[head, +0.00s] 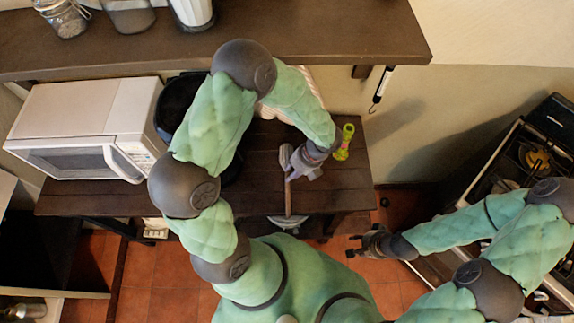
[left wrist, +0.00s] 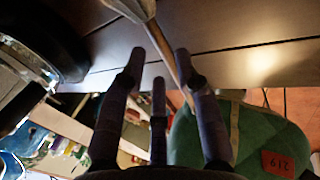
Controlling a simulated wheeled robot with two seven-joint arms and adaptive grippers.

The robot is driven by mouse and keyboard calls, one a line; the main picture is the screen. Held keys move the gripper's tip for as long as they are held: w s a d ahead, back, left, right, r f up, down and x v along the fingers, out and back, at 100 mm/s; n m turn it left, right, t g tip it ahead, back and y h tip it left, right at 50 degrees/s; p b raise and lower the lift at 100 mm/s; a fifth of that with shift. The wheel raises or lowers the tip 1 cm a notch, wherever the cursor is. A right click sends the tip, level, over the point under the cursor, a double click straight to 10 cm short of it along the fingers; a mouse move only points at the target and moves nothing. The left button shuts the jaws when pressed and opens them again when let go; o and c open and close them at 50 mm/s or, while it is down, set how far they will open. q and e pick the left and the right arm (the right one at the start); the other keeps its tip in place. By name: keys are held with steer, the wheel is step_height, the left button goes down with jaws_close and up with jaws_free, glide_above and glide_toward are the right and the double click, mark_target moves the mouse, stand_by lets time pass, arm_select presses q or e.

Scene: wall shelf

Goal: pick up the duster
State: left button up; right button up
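A thin brown wooden handle (head: 289,198), which looks like the duster's, points toward the near edge of the dark wooden table. My left gripper (head: 287,164) is low over the table at the handle's far end, with its fingers apart. In the left wrist view the handle (left wrist: 172,62) runs past the spread fingertips (left wrist: 159,62), with a pale end piece (left wrist: 138,8) at the top. I cannot tell whether the fingers touch it. The duster's head is not clearly visible. My right gripper (head: 353,244) is open and empty, in front of the table's right end.
A white microwave (head: 70,112) and a dark round pot (head: 178,105) stand on the table's left. A yellow-green object (head: 345,142) is just right of my left gripper. A wall shelf (head: 300,35) with jars overhangs the back. A stove (head: 535,150) is at right.

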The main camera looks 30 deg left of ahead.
arm_select(q)
steer(key=x, duration=0.4)
steer(key=shift+s+f+b, duration=0.1)
steer(key=shift+s+b, duration=0.2)
steer(key=shift+b, duration=0.1)
jaws_close()
steer(key=shift+d+r, duration=0.1)
steer(key=shift+r, duration=0.15)
